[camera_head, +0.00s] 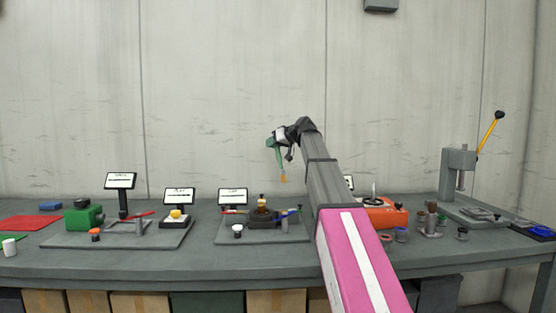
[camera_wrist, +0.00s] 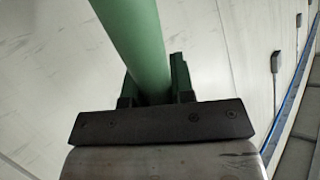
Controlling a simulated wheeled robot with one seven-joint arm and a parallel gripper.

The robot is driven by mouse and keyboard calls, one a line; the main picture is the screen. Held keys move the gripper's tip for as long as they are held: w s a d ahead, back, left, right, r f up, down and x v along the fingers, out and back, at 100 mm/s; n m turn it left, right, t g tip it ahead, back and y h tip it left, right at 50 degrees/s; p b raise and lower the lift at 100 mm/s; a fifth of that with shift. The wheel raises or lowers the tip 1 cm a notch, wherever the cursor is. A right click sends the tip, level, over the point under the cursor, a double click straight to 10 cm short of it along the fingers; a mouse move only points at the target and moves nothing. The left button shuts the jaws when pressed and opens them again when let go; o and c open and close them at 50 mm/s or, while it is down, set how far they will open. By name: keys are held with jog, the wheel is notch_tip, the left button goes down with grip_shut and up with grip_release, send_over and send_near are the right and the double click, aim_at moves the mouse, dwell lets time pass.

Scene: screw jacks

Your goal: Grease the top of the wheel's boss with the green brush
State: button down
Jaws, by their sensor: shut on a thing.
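My gripper (camera_head: 274,139) is shut on the green brush (camera_head: 278,158) and holds it in the air in front of the wall, well above the bench. The brush points down, slightly tilted, with orange-tan bristles at its lower end. In the wrist view the green handle (camera_wrist: 133,40) runs up from between my fingers, and its bristles are out of sight. Below the brush, a dark block (camera_head: 263,217) with a brown and yellow piece (camera_head: 262,204) stands on the middle grey plate (camera_head: 228,238). I cannot tell which part is the wheel's boss.
The grey bench (camera_head: 190,262) carries a green block (camera_head: 83,217), a yellow-topped piece (camera_head: 176,214), small signs and a white cup (camera_head: 237,231). An orange box (camera_head: 386,214) and a press (camera_head: 459,165) with a yellow lever stand right. The air around the brush is clear.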

jog(key=s+a+r+n+t, duration=0.1)
jog(key=s+a+r+n, duration=0.1)
jog(key=a+r, duration=0.4)
notch_tip(320, 180, down, 6)
jog(key=shift+s+a+y, duration=0.2)
jog(key=shift+a+y, duration=0.2)
jog(key=shift+f, duration=0.1)
